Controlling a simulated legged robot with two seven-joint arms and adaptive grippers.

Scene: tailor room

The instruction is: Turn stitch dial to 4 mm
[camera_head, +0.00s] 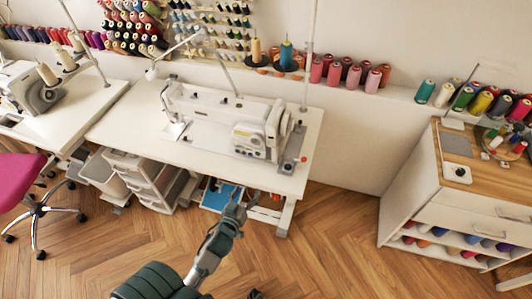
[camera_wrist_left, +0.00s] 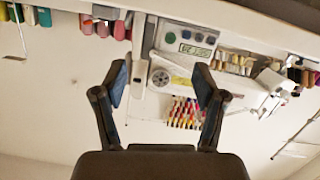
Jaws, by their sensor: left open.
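The white sewing machine (camera_head: 215,108) stands on the white table (camera_head: 205,155). Its right end carries a control panel (camera_head: 249,140). In the left wrist view the machine's panel (camera_wrist_left: 186,42), with a greenish display, and a round grey dial (camera_wrist_left: 160,77) on the white body show between my fingers. I cannot read a marking on the dial or be sure that it is the stitch dial. My left gripper (camera_head: 240,203) is open and empty, in front of the table's front edge and apart from the machine. It also shows in the left wrist view (camera_wrist_left: 161,82). My right gripper is not in view.
Thread spools (camera_head: 350,77) line the wall ledge behind the table. A drawer unit (camera_head: 150,180) stands below the table. A pink chair (camera_head: 20,180) is at the left, and a wooden-topped cabinet (camera_head: 425,190) at the right. The floor between table and cabinet is clear.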

